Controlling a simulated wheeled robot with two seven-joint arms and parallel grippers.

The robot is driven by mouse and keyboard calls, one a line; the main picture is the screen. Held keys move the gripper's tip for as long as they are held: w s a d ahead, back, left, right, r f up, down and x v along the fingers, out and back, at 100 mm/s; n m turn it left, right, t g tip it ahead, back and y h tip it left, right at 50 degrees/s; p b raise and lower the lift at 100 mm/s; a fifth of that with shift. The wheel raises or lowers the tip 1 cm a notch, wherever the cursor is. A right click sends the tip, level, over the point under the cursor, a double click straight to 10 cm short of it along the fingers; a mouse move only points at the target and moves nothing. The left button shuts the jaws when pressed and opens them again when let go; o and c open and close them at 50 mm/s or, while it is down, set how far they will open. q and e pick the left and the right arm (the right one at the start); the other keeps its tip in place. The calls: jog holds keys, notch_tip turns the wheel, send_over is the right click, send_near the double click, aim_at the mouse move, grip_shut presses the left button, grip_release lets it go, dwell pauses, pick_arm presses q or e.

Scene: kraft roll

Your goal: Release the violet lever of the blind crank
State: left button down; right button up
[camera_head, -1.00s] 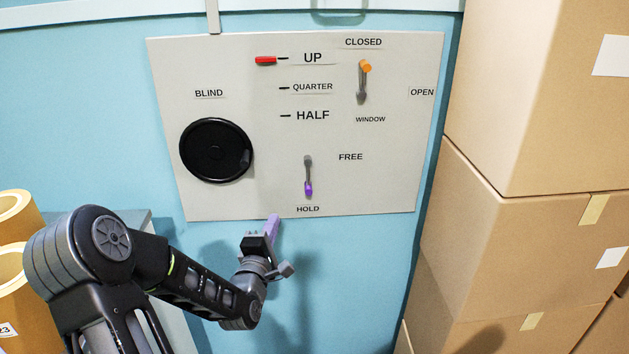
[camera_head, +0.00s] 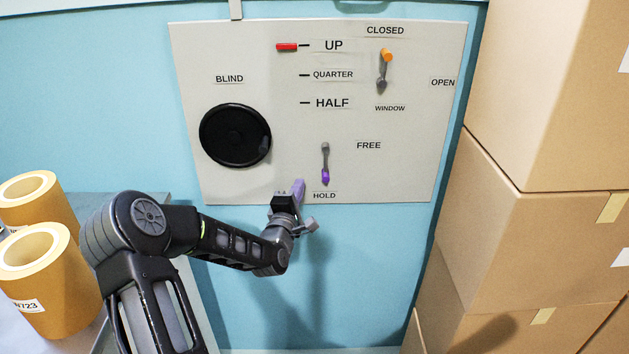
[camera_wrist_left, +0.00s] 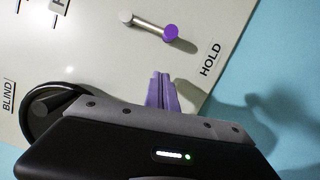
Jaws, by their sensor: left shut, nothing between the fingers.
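The violet-tipped lever (camera_head: 325,164) hangs down on the panel (camera_head: 270,180), its violet knob just above the HOLD label. FREE is written to its upper right. In the left wrist view the lever (camera_wrist_left: 150,26) shows with its violet knob toward HOLD. The black blind crank disc (camera_head: 235,135) is on the panel's left. My left gripper (camera_head: 299,188) has violet fingers, shut and empty, at the panel's lower edge, left of and below the knob and apart from it. Its fingers (camera_wrist_left: 161,92) also show in the left wrist view. My right gripper is not in view.
An orange-tipped window lever (camera_head: 385,68) points up toward CLOSED. A red marker (camera_head: 287,47) sits at UP. Stacked cardboard boxes (camera_head: 520,230) stand close on the right. Kraft rolls (camera_head: 45,275) stand at the left. The wall below the panel is clear.

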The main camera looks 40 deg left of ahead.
aim_at(326, 162)
pick_arm(q)
jog(key=w+d, duration=0.1)
jog(key=w+d+p, duration=0.1)
jog(key=w, duration=0.1)
jog(key=shift+w+d+r, duration=0.25)
jog(key=shift+d+r, duration=0.1)
jog(key=shift+r, duration=0.05)
